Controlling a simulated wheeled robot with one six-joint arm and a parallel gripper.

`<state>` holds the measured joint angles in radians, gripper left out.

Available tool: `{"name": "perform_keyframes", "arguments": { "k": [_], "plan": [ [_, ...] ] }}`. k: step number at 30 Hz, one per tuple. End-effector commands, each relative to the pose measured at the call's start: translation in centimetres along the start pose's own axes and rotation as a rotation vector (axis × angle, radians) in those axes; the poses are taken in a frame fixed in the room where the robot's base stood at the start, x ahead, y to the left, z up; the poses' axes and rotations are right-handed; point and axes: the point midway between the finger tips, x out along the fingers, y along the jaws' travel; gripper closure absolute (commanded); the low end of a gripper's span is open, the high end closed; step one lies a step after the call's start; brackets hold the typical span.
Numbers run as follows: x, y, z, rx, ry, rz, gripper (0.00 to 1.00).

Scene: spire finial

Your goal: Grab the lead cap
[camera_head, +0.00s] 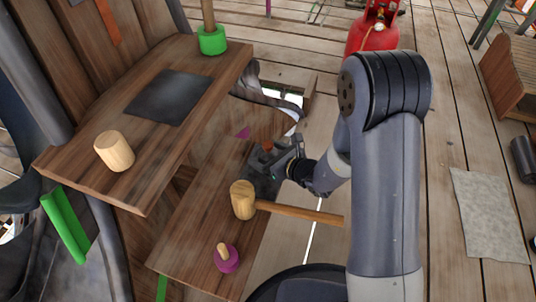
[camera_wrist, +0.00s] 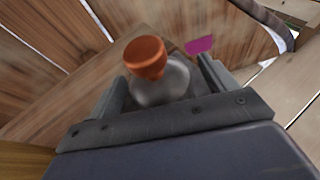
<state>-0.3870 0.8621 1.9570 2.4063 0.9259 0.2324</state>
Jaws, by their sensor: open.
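A grey rounded piece (camera_wrist: 168,82) with an orange-brown knob (camera_wrist: 146,58) on it, which looks like the lead cap, sits between my gripper's fingers in the wrist view. My gripper (camera_wrist: 163,88) is open, with one finger on each side of the piece. I cannot tell whether either finger touches it. In the head view my gripper (camera_head: 272,162) is low over the lower wooden shelf (camera_head: 203,232), by a dark grey patch. The cap is mostly hidden there behind the gripper.
A wooden mallet (camera_head: 242,200) lies just in front of my gripper, its handle sticking out past the shelf edge. A magenta piece with a wooden peg (camera_head: 227,259) is nearer. The upper shelf (camera_head: 120,185) holds a wooden cylinder (camera_head: 114,151), a dark sheet (camera_head: 168,97) and a green-based handle (camera_head: 211,40).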

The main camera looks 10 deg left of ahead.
Motion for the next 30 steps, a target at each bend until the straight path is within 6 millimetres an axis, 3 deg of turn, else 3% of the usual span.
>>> {"name": "perform_keyframes", "arguments": {
  "k": [22,30],
  "plan": [
    [-0.06,0.00,-0.03,0.000,0.001,0.000,0.78],
    [-0.16,-0.02,0.34,-0.001,-0.002,0.000,0.80]
  ]
}}
